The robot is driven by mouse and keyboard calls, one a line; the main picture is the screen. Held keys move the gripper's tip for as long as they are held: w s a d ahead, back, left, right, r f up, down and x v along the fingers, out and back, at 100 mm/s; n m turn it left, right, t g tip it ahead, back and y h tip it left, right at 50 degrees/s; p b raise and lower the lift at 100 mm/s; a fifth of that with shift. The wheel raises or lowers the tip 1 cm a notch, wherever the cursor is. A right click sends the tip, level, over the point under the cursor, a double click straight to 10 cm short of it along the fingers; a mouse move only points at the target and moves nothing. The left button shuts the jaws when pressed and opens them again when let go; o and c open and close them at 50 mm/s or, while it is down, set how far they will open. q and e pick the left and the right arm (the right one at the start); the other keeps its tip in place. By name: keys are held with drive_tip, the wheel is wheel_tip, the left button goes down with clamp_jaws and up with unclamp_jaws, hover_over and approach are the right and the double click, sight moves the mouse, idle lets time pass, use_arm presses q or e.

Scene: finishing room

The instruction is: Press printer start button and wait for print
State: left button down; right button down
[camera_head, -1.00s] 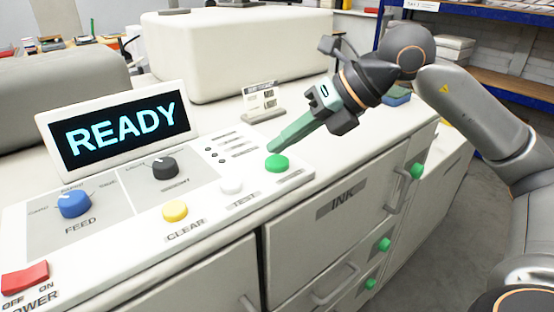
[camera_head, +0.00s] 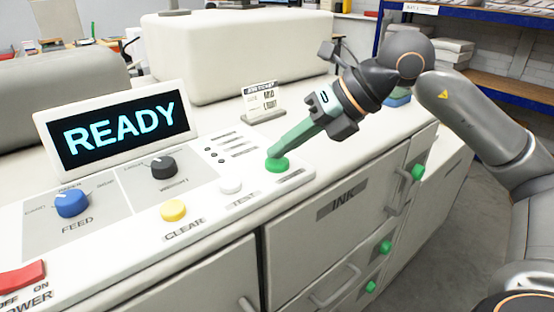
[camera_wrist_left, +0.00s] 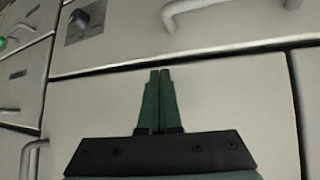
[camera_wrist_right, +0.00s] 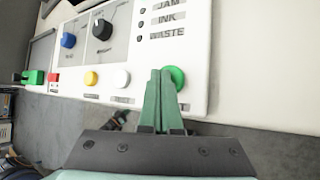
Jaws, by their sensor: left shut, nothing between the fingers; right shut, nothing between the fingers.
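The printer's control panel (camera_head: 125,225) has a tilted display (camera_head: 120,128) reading READY. The green button (camera_head: 279,166) is at the panel's right end, beside a white TEST button (camera_head: 230,186). It also shows in the right wrist view (camera_wrist_right: 176,77). My right gripper (camera_head: 274,155) is shut and empty, its green fingertips at the green button's top; I cannot tell whether they touch it. In the right wrist view its fingertips (camera_wrist_right: 160,70) overlap the button's left edge. My left gripper (camera_wrist_left: 160,72) is shut and empty before pale cabinet doors, outside the head view.
A yellow CLEAR button (camera_head: 174,210), a blue FEED knob (camera_head: 72,204), a black knob (camera_head: 164,167) and a red power switch (camera_head: 22,276) share the panel. A small card stand (camera_head: 263,103) is behind the button. Cabinet handles (camera_head: 335,286) stick out below, with grey floor to the right.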

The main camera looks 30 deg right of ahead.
sight(283, 162)
idle(0.5)
drive_tip(key=shift+r+p, duration=0.65)
drive_tip(key=shift+p, duration=0.1)
drive_tip(key=shift+r, duration=0.1)
wheel_tip(283, 162, up, 5)
drive_tip(key=p, duration=0.5)
